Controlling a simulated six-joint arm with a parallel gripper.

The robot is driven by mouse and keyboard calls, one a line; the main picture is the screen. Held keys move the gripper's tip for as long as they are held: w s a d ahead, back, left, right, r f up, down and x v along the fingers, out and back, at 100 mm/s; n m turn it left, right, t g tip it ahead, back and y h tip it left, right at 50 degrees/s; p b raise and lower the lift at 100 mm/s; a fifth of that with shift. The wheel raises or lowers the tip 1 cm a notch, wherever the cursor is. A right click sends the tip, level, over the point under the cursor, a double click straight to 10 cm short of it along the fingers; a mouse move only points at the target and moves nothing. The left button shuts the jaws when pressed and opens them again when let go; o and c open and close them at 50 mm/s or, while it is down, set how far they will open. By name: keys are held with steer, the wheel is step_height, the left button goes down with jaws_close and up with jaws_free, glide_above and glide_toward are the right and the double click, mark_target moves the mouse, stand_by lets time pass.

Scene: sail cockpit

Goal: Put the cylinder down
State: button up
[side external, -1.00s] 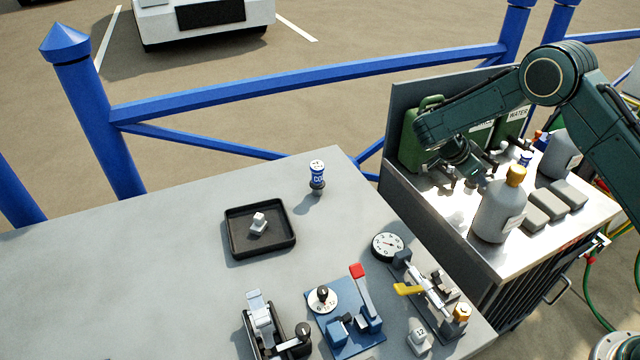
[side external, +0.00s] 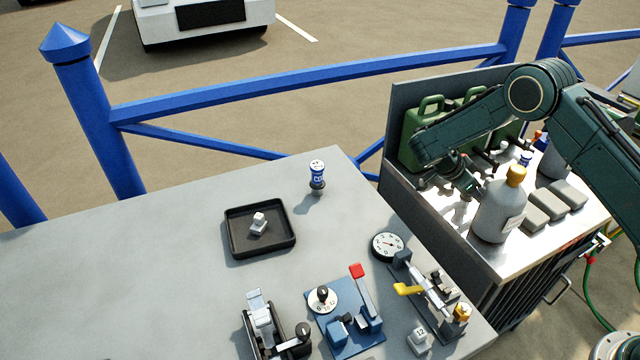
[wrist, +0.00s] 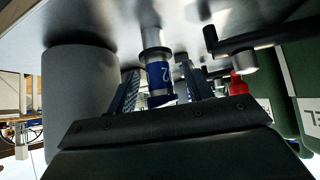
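In the side view my gripper (side external: 466,188) is low over the steel cart top (side external: 455,218), left of the grey bottle; the cylinder there is too small to make out. Another blue cylinder with a white top (side external: 317,176) stands on the grey table. A similar blue one (side external: 526,158) stands farther back on the cart.
A grey bottle with an orange cap (side external: 498,210) stands close beside my gripper. Green jerrycans (side external: 424,135) line the cart's back. Grey blocks (side external: 548,204) lie to the right. A black tray (side external: 262,252) and several fixtures are on the table, whose left part is clear.

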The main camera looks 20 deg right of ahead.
steer(key=shift+r, duration=0.2)
steer(key=v, duration=1.2)
stand_by(0.7)
